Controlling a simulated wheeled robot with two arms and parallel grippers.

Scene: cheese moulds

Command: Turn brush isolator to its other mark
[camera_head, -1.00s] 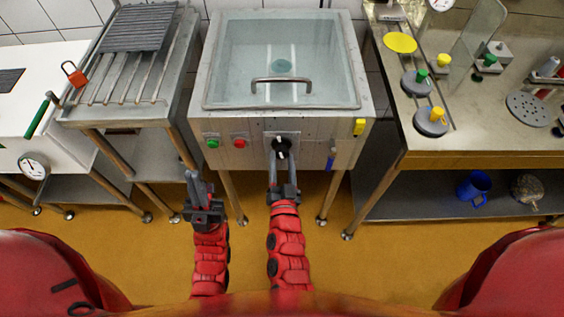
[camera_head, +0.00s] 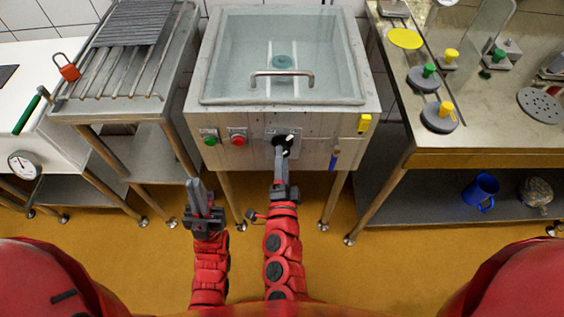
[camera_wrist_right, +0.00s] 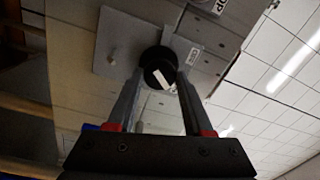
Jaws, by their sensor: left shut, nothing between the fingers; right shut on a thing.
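The brush isolator is a black round knob (camera_head: 287,141) with a white pointer mark, on a grey plate on the front of the metal tank. In the head view its mark leans to the upper right, towards the right of two small labels on the plate. My right gripper (camera_head: 280,152) is shut on the knob from the front. The right wrist view shows the knob (camera_wrist_right: 160,72) between its fingertips (camera_wrist_right: 158,84), with the white mark visible. My left gripper (camera_head: 195,184) is shut and empty, low in front of the tank's left side.
A green button (camera_head: 210,140) and a red button (camera_head: 238,140) sit left of the plate. A yellow tag (camera_head: 364,123) and a blue-handled item (camera_head: 333,161) are on its right. The tank's lid handle (camera_head: 282,74) is above. Open floor lies below.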

